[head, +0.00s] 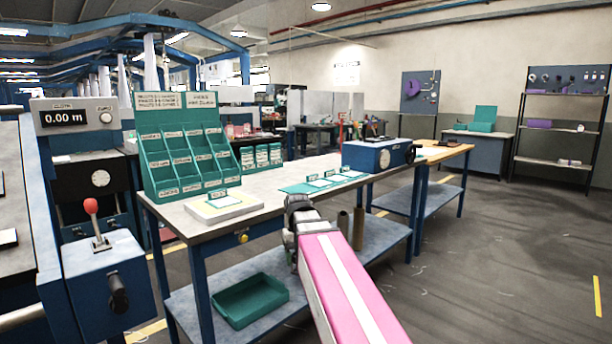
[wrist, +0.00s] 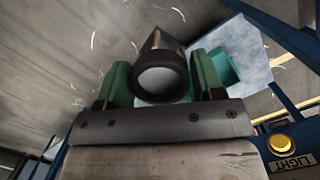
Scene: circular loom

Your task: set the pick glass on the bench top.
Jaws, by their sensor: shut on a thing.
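In the wrist view my gripper (wrist: 163,80) has its two green fingers closed on either side of the pick glass (wrist: 162,58), a dark piece with a round pale lens facing the camera. In the head view my gripper (head: 298,206) is at the front edge of the bench, at the end of my pink arm. I cannot clearly make out the pick glass there. The bench top (head: 265,188) is a grey surface running from left front to right back. The wrist view shows floor and lower shelf beyond the glass, not the bench top.
A teal bin (head: 250,299) lies on the lower shelf. Bare bench top shows between the block and cards.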

